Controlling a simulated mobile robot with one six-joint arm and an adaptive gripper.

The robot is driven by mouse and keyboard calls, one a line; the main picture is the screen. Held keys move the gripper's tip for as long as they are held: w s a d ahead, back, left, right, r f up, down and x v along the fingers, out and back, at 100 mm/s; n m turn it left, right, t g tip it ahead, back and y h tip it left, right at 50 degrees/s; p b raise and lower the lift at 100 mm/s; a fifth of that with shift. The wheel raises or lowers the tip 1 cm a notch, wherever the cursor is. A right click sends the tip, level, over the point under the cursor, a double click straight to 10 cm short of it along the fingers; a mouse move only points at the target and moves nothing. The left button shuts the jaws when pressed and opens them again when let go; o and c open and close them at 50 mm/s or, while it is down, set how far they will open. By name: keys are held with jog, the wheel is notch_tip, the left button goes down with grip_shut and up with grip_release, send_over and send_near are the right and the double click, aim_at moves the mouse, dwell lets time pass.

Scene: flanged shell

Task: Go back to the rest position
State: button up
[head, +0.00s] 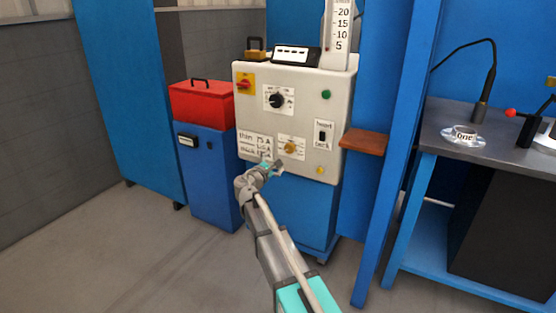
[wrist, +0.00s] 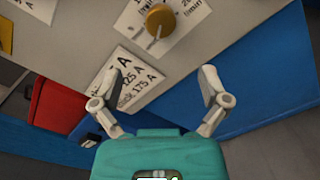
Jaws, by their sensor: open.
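My gripper (head: 272,167) is in front of the lower part of a light grey control panel (head: 315,100). In the wrist view my gripper (wrist: 162,82) has its two fingers spread apart with nothing between them. Past the fingertips there is a yellow knob (wrist: 160,20) on a white label, which also shows in the head view (head: 290,147). A sign with current values in A (wrist: 130,80) lies behind the left finger. The fingers look apart from the knob. The rest position itself is not marked in either view.
A red box (head: 203,103) sits on a blue cabinet (head: 210,165) left of the panel. A brown shelf (head: 364,141) juts out at the panel's right. A blue post (head: 395,150) and a dark-topped workbench (head: 440,130) stand further right. Floor at the front left is clear.

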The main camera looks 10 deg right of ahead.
jog(key=shift+s, duration=0.1)
dwell(0.3)
jog(key=s+d+f+m+g+y+p, duration=0.1)
jog(key=s+d+f+m+g, duration=0.45)
jog(key=s, duration=0.35)
jog(key=s+d+f+m+g+y+p, duration=0.1)
jog(key=s+d+f+m+g+y, duration=0.1)
jog(key=s+d+f+m+g, duration=0.45)
jog(key=s+a+f+m+g+y+p, duration=0.1)
jog(key=s+a+f+m+y, duration=0.2)
jog(key=s, duration=0.7)
jog(key=s+a+m+g+y+p, duration=0.1)
jog(key=s+a+m+g+y, duration=0.3)
jog(key=s, duration=0.7)
notch_tip(320, 180, up, 37)
jog(key=d+t+p, duration=0.1)
jog(key=t+p, duration=0.1)
jog(key=p, duration=3.5)
jog(key=shift+w+r+m+y, duration=0.2)
jog(key=shift+w+m+y, duration=0.1)
jog(key=shift+w+m, duration=0.1)
jog(key=shift+d, duration=0.1)
